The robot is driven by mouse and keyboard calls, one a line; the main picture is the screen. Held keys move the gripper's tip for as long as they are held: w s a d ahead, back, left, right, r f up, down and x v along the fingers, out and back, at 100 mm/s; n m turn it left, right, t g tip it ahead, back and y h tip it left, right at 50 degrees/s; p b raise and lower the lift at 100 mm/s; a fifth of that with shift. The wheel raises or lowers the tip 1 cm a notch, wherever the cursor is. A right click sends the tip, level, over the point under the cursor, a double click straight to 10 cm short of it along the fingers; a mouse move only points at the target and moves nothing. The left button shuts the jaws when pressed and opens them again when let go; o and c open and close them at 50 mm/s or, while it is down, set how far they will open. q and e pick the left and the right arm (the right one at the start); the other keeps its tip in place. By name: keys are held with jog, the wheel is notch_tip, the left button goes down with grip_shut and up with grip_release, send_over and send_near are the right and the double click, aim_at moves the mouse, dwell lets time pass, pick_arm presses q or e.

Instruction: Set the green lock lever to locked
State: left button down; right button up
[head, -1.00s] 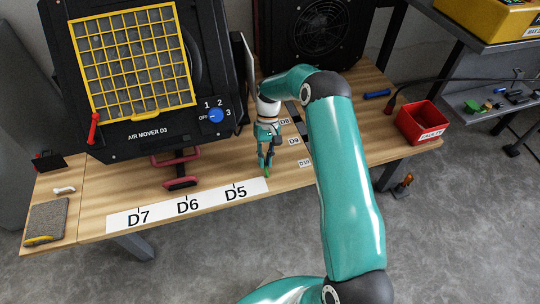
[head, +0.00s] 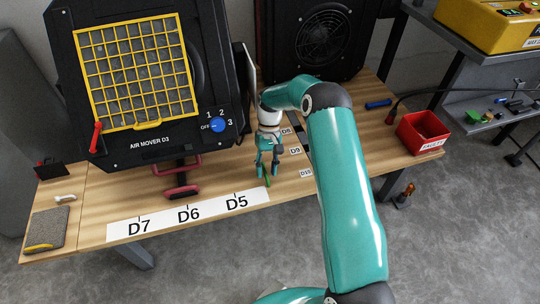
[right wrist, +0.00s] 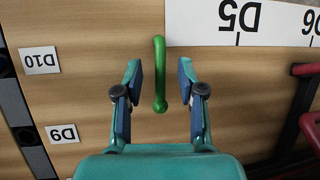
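The green lock lever (right wrist: 160,75) lies between the two fingers of my right gripper (right wrist: 160,90) in the right wrist view, with a gap on each side. It sits beside the end of the white label strip, near D5. In the head view the lever (head: 267,181) is a small green piece just below my right gripper (head: 267,172), near the table's front edge. My right gripper is open and points down at the table. My left gripper does not show.
The air mover D3 (head: 150,143) stands at the left with a yellow grille (head: 133,70) and a blue dial (head: 217,125). A white label strip (head: 165,221) runs along the front edge. A red bin (head: 422,132) stands at the right. A grey pad (head: 46,228) lies far left.

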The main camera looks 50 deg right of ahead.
jog(key=v, duration=1.1)
jog(key=shift+r, duration=0.2)
jog(key=shift+d, duration=0.1)
